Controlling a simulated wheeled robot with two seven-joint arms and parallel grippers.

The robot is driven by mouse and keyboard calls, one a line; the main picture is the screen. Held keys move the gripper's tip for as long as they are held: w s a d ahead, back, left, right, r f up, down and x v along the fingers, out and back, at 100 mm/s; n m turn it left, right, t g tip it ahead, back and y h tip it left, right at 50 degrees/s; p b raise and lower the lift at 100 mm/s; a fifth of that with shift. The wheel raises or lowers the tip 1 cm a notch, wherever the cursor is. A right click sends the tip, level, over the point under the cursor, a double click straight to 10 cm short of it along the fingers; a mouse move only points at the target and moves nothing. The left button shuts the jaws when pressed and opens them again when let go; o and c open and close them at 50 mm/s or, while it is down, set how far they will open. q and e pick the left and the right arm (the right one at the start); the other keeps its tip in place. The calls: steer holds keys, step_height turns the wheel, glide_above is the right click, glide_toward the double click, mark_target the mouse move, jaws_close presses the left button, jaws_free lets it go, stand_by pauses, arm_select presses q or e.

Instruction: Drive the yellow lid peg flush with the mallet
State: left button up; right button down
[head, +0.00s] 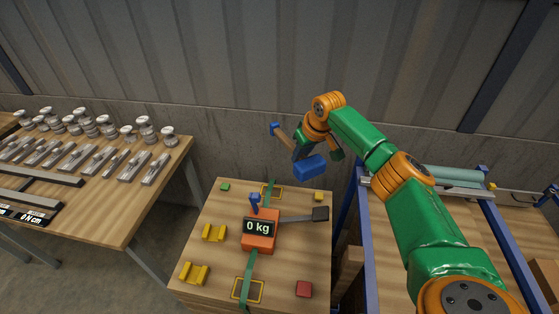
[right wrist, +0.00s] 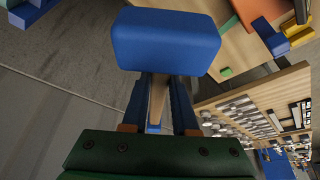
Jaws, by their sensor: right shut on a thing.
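The mallet has a blue block head (head: 310,167) and a wooden handle with a blue end cap (head: 275,128). My right gripper (head: 302,150) is shut on its handle, above the back of the wooden work table. In the right wrist view the blue head (right wrist: 165,40) is large, and the handle (right wrist: 158,98) runs between the two blue fingers. A small yellow block (head: 319,196) lies at the table's back right; I cannot tell whether it is the lid peg. An orange box (head: 259,238) with a "0 kg" display stands mid-table, with a blue upright piece (head: 254,203) behind it. My left gripper is not in view.
A grey bar with a dark block end (head: 320,213) extends right of the box. A red pad (head: 304,289) is front right. Metal pieces fill the left table (head: 100,215). Blue rack posts (head: 344,215) stand right.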

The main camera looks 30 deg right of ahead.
mark_target(319, 196)
steer(key=shift+m+h, duration=0.3)
steer(key=shift+m, duration=0.5)
steer(key=d+f+b, duration=0.1)
steer(key=f+b, duration=0.1)
steer(key=f, duration=0.1)
steer(key=d+f+b, duration=0.2)
steer(key=f, duration=0.1)
steer(key=s+d+f+b, duration=0.1)
steer(key=d+f+b, duration=0.1)
steer(key=f, duration=0.1)
steer(key=shift+f, duration=0.25)
steer(key=shift+r, duration=0.1)
steer(key=c, duration=1.4)
jaws_free()
jaws_close()
